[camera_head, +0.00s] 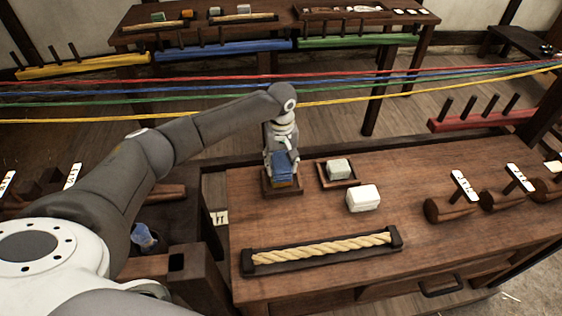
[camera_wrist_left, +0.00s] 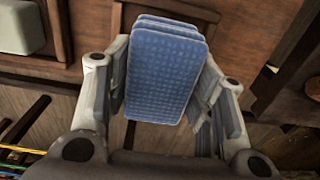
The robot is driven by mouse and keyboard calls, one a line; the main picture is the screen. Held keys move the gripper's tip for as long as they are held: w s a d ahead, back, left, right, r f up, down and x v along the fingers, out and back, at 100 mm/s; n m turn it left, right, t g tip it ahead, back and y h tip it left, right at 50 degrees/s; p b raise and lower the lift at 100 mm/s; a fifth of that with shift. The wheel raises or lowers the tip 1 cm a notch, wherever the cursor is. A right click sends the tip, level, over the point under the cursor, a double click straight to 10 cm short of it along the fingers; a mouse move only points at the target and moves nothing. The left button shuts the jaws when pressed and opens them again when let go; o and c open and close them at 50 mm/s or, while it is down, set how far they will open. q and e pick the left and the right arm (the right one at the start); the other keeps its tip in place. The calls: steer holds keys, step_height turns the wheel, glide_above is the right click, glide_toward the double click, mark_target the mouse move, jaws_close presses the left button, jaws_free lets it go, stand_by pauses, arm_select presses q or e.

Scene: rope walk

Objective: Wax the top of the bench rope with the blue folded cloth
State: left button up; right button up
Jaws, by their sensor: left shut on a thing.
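The blue folded cloth (camera_head: 284,171) is in my left gripper (camera_head: 283,157), at the far left of the bench. It hangs over or in a small dark tray (camera_head: 283,191); I cannot tell whether it touches the tray floor. In the left wrist view the dimpled blue cloth (camera_wrist_left: 163,80) stands between the two fingers, which are shut on its sides. The bench rope (camera_head: 320,249) is a pale twisted length lying in a dark holder (camera_head: 396,234) near the bench's front left, apart from the gripper. My right gripper is out of view.
A grey-green block (camera_head: 339,168) sits in a second tray right of the gripper. A white block (camera_head: 363,198) lies between that tray and the rope. Wooden mallet-like pieces (camera_head: 450,208) with tags stand at right. Coloured ropes (camera_head: 390,83) stretch behind the bench.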

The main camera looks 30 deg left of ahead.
mark_target(281, 160)
arm_select(q)
steer(key=shift+p, duration=0.35)
stand_by(0.7)
steer(key=shift+s+f, duration=0.1)
stand_by(0.4)
step_height(281, 160, up, 7)
steer(key=p, duration=0.9)
stand_by(0.6)
